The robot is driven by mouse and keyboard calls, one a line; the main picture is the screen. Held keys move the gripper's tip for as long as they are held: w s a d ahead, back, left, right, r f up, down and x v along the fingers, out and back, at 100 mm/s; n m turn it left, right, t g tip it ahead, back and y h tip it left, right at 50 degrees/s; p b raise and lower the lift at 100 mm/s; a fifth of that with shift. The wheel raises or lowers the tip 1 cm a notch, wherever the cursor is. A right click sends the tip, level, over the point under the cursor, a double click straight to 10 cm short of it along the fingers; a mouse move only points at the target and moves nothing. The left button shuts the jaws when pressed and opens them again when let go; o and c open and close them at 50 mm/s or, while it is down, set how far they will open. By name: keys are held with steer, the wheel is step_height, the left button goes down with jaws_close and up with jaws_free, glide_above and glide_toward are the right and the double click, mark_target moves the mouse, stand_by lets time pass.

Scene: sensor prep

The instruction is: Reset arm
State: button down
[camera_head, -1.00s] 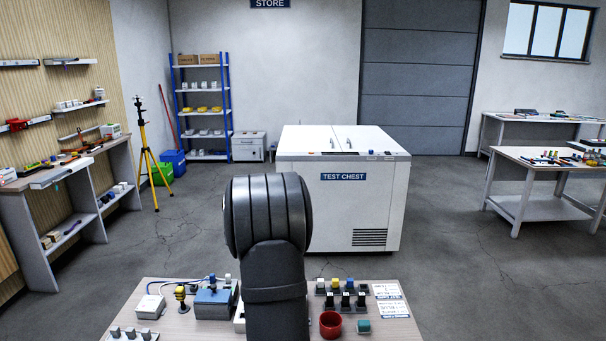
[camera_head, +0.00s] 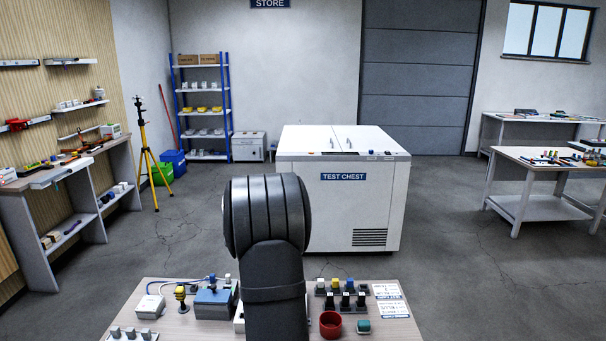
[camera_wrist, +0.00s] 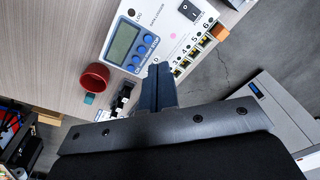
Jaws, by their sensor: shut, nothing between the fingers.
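My gripper (camera_wrist: 158,84) shows in the wrist view with its two dark fingers together and nothing between them. It points at the bench top, near the lower edge of a white data logger (camera_wrist: 150,35) with a grey display, blue buttons and a row of sockets. Whether the fingers touch anything cannot be told. In the head view my own dark arm link stands upright in the middle, and the gripper is hidden. The bench (camera_head: 160,285) lies below it.
On the bench are a red cup (camera_head: 330,324), a teal block (camera_head: 363,326), a blue device (camera_head: 213,302), a white box (camera_head: 150,306), printed cards (camera_head: 391,300) and several small sensors. A white test chest (camera_head: 340,210) stands beyond the bench. Open floor lies on both sides.

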steer(key=w+a+f+n, duration=0.2)
steer(key=a+f+n, duration=0.2)
steer(key=a+n, duration=0.2)
steer(key=shift+f+n+t, duration=0.4)
steer(key=shift+n, duration=0.8)
steer(key=shift+w+a, duration=0.1)
stand_by(0.3)
